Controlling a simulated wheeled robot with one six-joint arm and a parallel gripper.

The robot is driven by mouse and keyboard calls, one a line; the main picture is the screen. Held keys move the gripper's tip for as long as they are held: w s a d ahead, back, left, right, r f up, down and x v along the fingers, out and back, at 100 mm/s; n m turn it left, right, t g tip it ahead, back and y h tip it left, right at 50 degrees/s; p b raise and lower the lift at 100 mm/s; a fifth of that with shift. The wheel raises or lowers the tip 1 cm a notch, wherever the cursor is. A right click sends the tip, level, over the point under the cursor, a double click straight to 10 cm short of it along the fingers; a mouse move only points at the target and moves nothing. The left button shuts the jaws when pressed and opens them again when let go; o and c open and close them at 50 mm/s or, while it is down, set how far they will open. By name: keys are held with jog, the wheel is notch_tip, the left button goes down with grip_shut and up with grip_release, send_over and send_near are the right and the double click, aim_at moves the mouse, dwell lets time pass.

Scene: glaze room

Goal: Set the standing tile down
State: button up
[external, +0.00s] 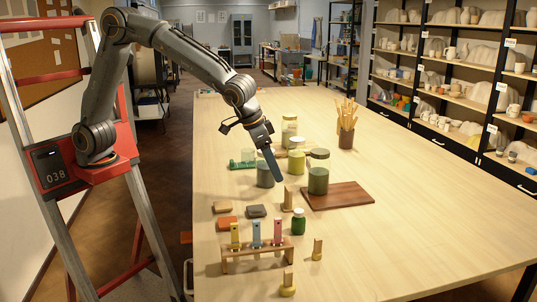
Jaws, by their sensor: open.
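A small tan tile (288,198) stands upright on the table, in front of the jars and left of the wooden board. Three tiles lie flat to its left: a tan one (223,207), an orange one (228,223) and a dark grey one (256,211). My gripper (274,167) points down above and behind the standing tile, among the jars, apart from the tile. It is open, with nothing seen between its fingers.
A dark wooden board (342,195) with a green jar (318,181) lies right of the tile. A green bottle (298,222) stands close in front. A wooden rack (257,257) with coloured strips and two small stands (317,250) (287,285) are nearer. The table's right side is clear.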

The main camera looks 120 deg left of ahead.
jog(key=s+d+f+m, duration=0.1)
jog(key=s+d+f, duration=0.1)
jog(key=s+d, duration=0.2)
jog(key=s+d+f+m+h, duration=0.1)
jog(key=s+d+f+m, duration=0.1)
jog(key=s+d, duration=0.2)
jog(key=s+d+f+m+g, duration=0.1)
jog(key=s+d+f, duration=0.1)
jog(key=s+d, duration=0.3)
jog(key=shift+s+d+f+m+h, duration=0.1)
jog(key=shift+d+f+m+h, duration=0.05)
jog(key=shift+f+m+h, duration=0.2)
jog(key=s+d+f+m, duration=0.2)
jog(key=s+d+f, duration=0.1)
jog(key=s, duration=0.5)
jog(key=s+d+f+m+g+h, duration=0.1)
jog(key=s+d+f+m, duration=0.1)
jog(key=s+d, duration=0.3)
jog(key=s, duration=0.3)
jog(key=shift+s+f, duration=0.35)
jog(key=shift+f, duration=0.05)
jog(key=shift+d, duration=0.1)
